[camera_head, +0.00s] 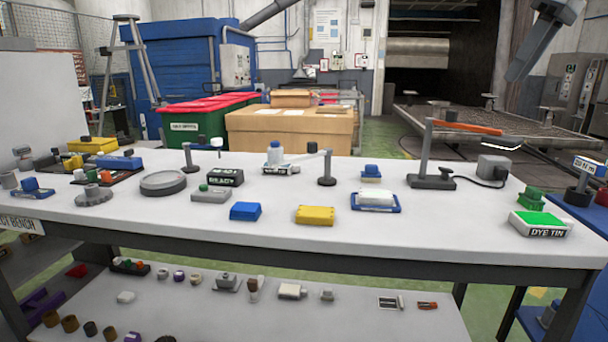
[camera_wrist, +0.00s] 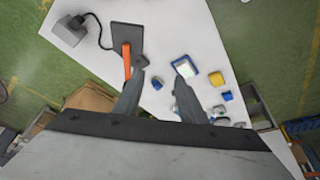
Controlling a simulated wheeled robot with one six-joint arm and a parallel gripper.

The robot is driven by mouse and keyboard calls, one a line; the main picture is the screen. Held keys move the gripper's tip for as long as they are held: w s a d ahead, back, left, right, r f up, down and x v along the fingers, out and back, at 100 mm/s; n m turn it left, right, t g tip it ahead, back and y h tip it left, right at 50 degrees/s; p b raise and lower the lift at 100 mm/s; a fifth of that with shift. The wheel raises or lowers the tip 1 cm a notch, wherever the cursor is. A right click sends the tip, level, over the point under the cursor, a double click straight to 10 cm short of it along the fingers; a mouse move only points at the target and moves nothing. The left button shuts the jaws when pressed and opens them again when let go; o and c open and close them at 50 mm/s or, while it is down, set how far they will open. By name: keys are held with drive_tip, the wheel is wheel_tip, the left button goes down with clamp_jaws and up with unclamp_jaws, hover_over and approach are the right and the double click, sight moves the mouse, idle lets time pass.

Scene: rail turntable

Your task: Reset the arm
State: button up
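Part of my arm hangs at the top right of the head view, above and beyond the bench's right end. The orange-armed stand (camera_head: 433,182) is on the right half of the bench; its orange bar (camera_wrist: 127,60) lies close to the left finger in the wrist view, but I cannot tell the height between them.
The bench holds a yellow block (camera_head: 315,215), a blue block (camera_head: 245,211), a blue tray with a white block (camera_head: 376,198), a grey box with a cable (camera_head: 493,168) and a green-topped dye tin (camera_head: 540,223). A lower shelf (camera_head: 350,318) carries small parts. The bench's front strip is mostly clear.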

drive_tip(key=s+a+f+m, duration=0.2)
drive_tip(key=s+a+f, duration=0.15)
drive_tip(key=f, duration=0.35)
drive_tip(key=s+a+f+m+h, duration=0.1)
drive_tip(key=s+a+f, duration=0.25)
drive_tip(key=f, duration=0.25)
drive_tip(key=s+a+f+m, duration=0.2)
drive_tip(key=s+a+f, duration=0.15)
drive_tip(key=f, duration=0.35)
drive_tip(key=s+a+f, duration=0.1)
drive_tip(key=s+f, duration=0.3)
drive_tip(key=f, duration=0.5)
drive_tip(key=s+a+f+m+h, duration=0.1)
drive_tip(key=s+f, duration=0.4)
drive_tip(key=f, duration=0.5)
drive_tip(key=s+a+f+m+t, duration=0.1)
drive_tip(key=s+a+f, duration=0.2)
drive_tip(key=f, duration=0.6)
drive_tip(key=shift+s+f+h, duration=0.15)
drive_tip(key=shift+s+h, duration=0.15)
drive_tip(key=shift+s, duration=0.8)
